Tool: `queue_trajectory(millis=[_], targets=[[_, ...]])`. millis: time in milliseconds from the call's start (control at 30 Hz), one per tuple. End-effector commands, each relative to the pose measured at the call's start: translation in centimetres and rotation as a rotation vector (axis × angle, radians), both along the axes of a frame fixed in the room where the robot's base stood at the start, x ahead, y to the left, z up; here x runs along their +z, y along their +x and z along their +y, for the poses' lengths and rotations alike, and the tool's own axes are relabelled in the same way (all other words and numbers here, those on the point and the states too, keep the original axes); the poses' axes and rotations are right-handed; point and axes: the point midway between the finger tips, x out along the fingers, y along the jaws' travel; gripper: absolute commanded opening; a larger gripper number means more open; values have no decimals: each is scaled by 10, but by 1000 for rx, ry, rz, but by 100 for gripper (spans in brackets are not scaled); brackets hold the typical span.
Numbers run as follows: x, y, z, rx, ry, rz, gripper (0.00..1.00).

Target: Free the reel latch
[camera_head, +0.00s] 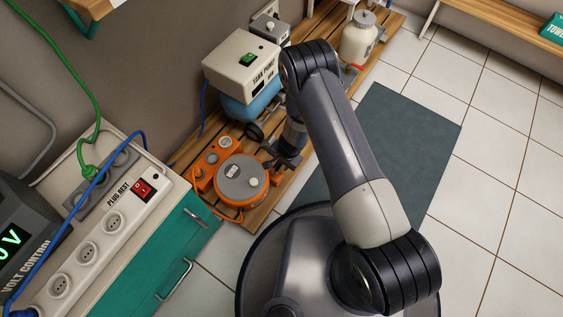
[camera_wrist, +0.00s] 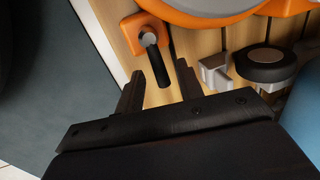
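The orange reel (camera_head: 229,196) with its grey round disc (camera_head: 241,180) sits on the wooden slatted platform. In the wrist view its orange rim (camera_wrist: 215,14) shows at the top. Next to it is an orange block (camera_wrist: 133,30) with a grey round pivot and a black lever (camera_wrist: 157,66), which looks like the latch. My gripper (camera_wrist: 160,78) is open. Its two dark fingers stand apart, with the lever's end between or just beyond the tips; I cannot tell whether they touch it. In the head view my gripper (camera_head: 279,164) is at the reel's right side, and the latch is hidden there.
A tank pump box (camera_head: 243,65) on a blue tank (camera_head: 250,106) stands behind the reel. A grey metal fitting (camera_wrist: 215,74) and a black wheel (camera_wrist: 265,64) are right of the fingers. A teal cabinet (camera_head: 183,240) with a socket strip is at left.

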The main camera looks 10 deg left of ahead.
Motion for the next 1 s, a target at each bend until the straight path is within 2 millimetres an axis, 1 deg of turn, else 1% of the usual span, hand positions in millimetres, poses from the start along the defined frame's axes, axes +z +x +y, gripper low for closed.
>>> queue_trajectory(millis=[200, 633, 1000], targets=[[0, 0, 0, 0, 0, 0, 35], [0, 0, 0, 0, 0, 0, 0], [-2, -1, -1, -25, 0, 0, 0]])
